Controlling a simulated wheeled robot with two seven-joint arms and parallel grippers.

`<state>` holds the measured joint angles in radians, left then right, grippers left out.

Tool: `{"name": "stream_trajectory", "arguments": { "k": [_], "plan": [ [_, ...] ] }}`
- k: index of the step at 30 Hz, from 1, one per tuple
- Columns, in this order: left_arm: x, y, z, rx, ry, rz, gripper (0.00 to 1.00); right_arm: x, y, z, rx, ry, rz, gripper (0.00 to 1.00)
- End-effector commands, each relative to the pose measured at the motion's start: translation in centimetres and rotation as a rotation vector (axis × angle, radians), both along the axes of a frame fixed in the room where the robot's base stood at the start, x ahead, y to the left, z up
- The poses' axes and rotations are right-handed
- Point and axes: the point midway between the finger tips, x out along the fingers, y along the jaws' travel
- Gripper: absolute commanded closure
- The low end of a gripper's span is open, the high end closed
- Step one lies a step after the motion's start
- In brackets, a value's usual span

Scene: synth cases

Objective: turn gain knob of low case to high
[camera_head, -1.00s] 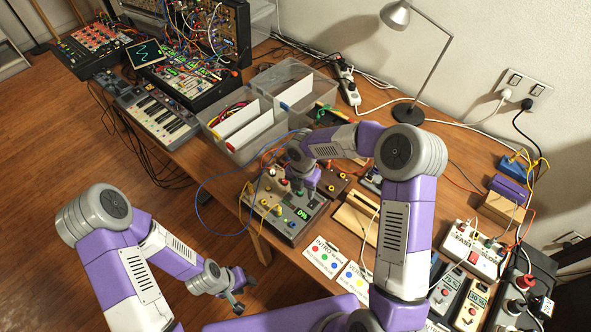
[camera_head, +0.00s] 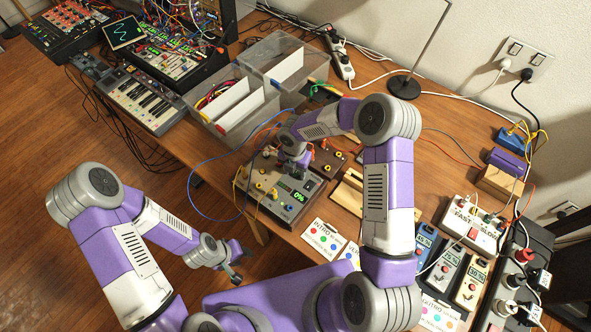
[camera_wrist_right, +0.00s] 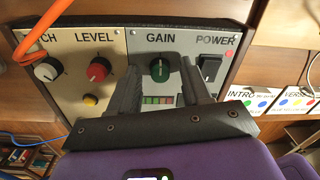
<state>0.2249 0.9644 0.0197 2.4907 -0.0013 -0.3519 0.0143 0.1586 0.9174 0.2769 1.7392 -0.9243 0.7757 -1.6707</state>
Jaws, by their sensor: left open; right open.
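The grey panelled case (camera_head: 278,207) stands at the table's front edge, with a green "0%" display (camera_head: 299,197). In the right wrist view its panel (camera_wrist_right: 75,122) shows the labels LEVEL, GAIN and POWER. The green gain knob (camera_wrist_right: 160,69) has a white mark pointing roughly up. My right gripper (camera_wrist_right: 160,85) is open, with one finger on each side of the knob; I cannot tell if they touch it. In the head view my right gripper (camera_head: 296,163) is over the case and hides the knob. My left gripper (camera_head: 237,268) is open and empty, off the table's front edge.
Beside the gain knob are a red LEVEL knob (camera_wrist_right: 97,70) and a black POWER switch (camera_wrist_right: 210,68). An orange cable (camera_wrist_right: 40,30) crosses the panel's left side. A blue cable (camera_head: 190,190) loops left of the case. Printed cards (camera_head: 322,236) lie to its right.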

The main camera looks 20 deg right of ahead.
Motion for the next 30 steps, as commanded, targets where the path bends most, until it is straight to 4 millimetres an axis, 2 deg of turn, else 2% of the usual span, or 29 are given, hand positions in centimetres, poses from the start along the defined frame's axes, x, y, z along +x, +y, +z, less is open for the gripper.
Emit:
{"name": "stream_trajectory", "arguments": {
  "k": [3, 12, 23, 30],
  "plan": [
    [0.01, 0.0, 0.01, 0.0, 0.0, 0.0, 0.57, -0.01, -0.01, 0.02, 0.0, 0.0, 0.0, 0.53],
    [0.01, 0.0, 0.01, 0.0, 0.0, 0.0, 0.57, -0.01, 0.0, 0.04, 0.0, 0.0, 0.0, 0.99],
    [0.0, 0.0, -0.17, 0.0, 0.0, 0.0, 0.57, -0.01, -0.01, 0.02, -0.002, 0.0, -0.038, 1.0],
    [0.0, 0.0, -0.73, 0.0, 0.0, 0.0, 0.57, 0.02, -0.04, -0.01, -0.002, -0.001, -0.176, 1.0]
  ]
}}
